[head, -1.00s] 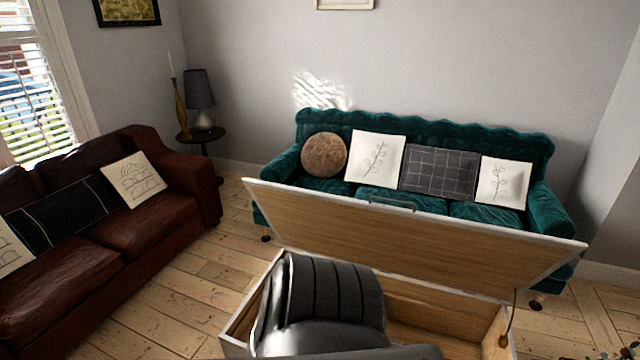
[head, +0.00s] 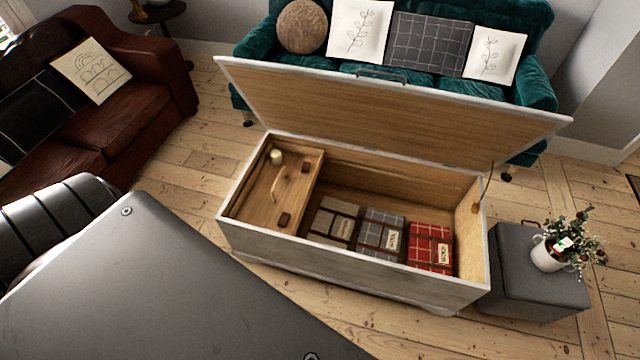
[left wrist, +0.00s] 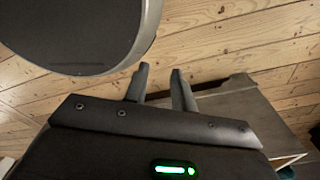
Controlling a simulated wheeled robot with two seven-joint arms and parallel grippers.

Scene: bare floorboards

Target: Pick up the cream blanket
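The cream blanket (head: 333,222) lies folded and strapped, with a small label, inside the open wooden chest (head: 340,277). It is the leftmost of three folded blankets, beside a grey checked one (head: 380,233) and a red checked one (head: 430,246). My left gripper (left wrist: 160,70) shows in the left wrist view with its two fingers apart and only floorboards between them. It is outside the head view, where my grey arm fills the lower left, clear of the blanket. My right gripper is in neither view.
The chest lid (head: 400,110) stands raised at the back. A wooden tray (head: 262,195) with a candle (head: 276,156) covers the chest's left end. A grey ottoman (head: 535,280) with a potted plant (head: 550,254) stands right. A green sofa (head: 430,30) is behind, a brown sofa (head: 140,110) left.

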